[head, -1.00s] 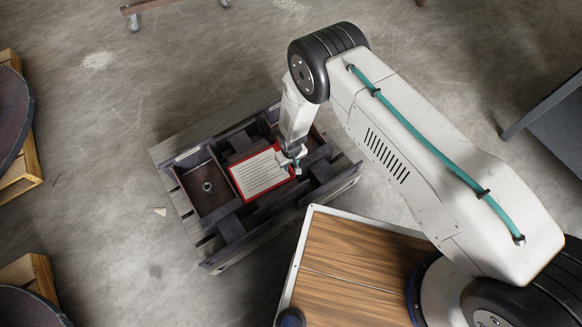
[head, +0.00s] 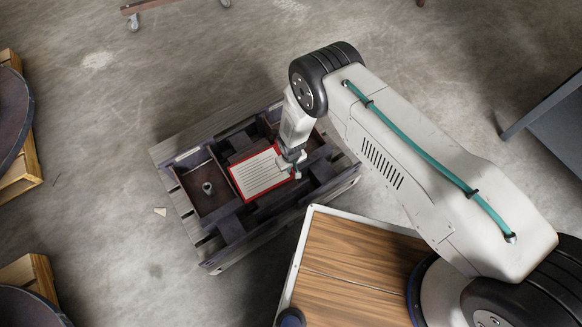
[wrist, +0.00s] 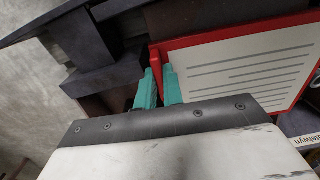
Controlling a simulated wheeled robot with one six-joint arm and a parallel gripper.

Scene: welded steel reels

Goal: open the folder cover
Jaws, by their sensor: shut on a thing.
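The folder (head: 260,173) has a red border and a white face with grey printed lines. It lies in the middle of a dark steel frame (head: 230,229) on a wooden pallet. It also shows in the wrist view (wrist: 245,66), where a red tab (wrist: 156,66) stands at its left edge. My gripper (head: 296,172) is at the folder's right edge in the head view. In the wrist view its teal fingers (wrist: 158,82) are shut on the red tab. The fingers hide the tab's lower part. I cannot tell whether the cover is lifted.
The frame's left compartment (head: 205,190) holds a small ring-like metal part (head: 207,188). Steel bars of the frame surround the folder.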

